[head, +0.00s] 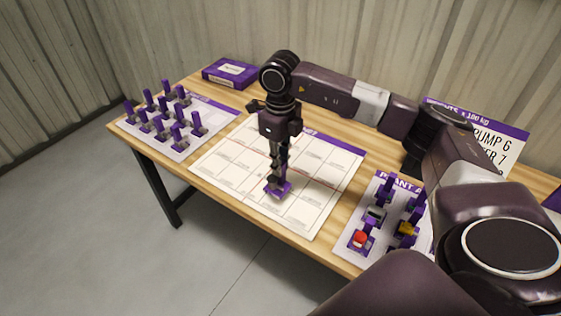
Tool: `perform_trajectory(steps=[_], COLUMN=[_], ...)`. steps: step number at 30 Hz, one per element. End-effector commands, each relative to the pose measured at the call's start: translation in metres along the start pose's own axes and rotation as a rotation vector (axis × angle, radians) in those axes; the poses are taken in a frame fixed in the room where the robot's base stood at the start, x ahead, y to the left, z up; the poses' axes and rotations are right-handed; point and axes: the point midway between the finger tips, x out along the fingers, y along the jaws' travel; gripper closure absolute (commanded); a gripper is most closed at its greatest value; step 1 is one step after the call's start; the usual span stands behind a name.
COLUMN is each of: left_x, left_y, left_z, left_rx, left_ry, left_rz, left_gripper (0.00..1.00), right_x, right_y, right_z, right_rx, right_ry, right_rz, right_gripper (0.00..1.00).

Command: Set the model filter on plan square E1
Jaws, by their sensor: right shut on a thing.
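My right gripper (281,176) points down over the white plan sheet (228,161), shut on a small model with a purple base (277,190). The fingers hide most of this model, so I cannot tell from its shape that it is the filter. It is upright, low over the front middle squares of the plan; I cannot tell whether it touches the sheet. The square labels are too small to read, so E1 cannot be picked out. My left gripper is not in view.
A sheet at the right (347,247) carries several models, including a red one (361,239) and a yellow one (406,229). A sheet at the left (205,138) bears several purple-handled pieces. A purple box (230,74) and a weights sign (497,146) stand behind. The other plan squares look clear.

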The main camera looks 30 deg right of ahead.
Motion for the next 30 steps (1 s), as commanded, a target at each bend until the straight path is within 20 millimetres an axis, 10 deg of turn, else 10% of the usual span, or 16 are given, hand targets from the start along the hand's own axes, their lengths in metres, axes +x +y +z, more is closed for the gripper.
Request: perform_trajectory(steps=[30], left_x=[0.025], left_y=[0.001], left_z=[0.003], left_rx=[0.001], left_ry=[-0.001], left_rz=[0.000], left_gripper=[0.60], right_x=[0.033], right_y=[0.000], right_z=[0.000], right_rx=[0.000], right_ry=[0.000], right_rz=[0.000], right_gripper=[1.00])
